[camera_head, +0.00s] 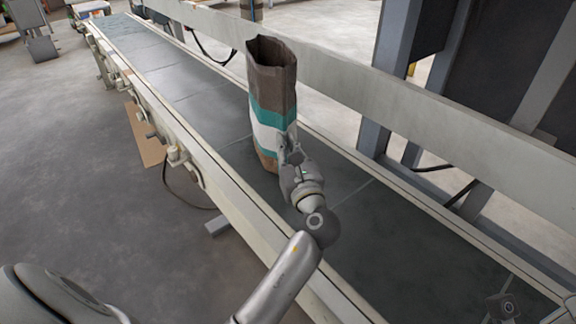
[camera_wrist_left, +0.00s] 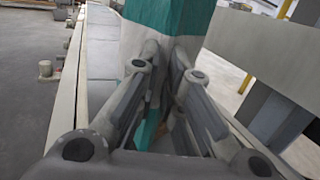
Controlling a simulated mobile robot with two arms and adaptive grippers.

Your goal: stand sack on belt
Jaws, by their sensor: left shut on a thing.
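A brown paper sack (camera_head: 271,98) with teal and white bands stands close to upright over the conveyor belt (camera_head: 200,85), its top open. Its lower end is at the belt surface; I cannot tell whether it fully rests there. My left gripper (camera_head: 289,147) is at the near right side of the sack, shut on it around the white and lower teal bands. In the left wrist view the sack (camera_wrist_left: 170,22) fills the space ahead, with its material pinched between the fingers of the left gripper (camera_wrist_left: 165,85).
Pale rails (camera_head: 215,170) run along both sides of the belt. A long pale beam (camera_head: 400,100) and dark grey uprights (camera_head: 376,110) stand behind it on the right. A piece of cardboard (camera_head: 146,135) leans below the belt at left. The belt is clear before and beyond the sack.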

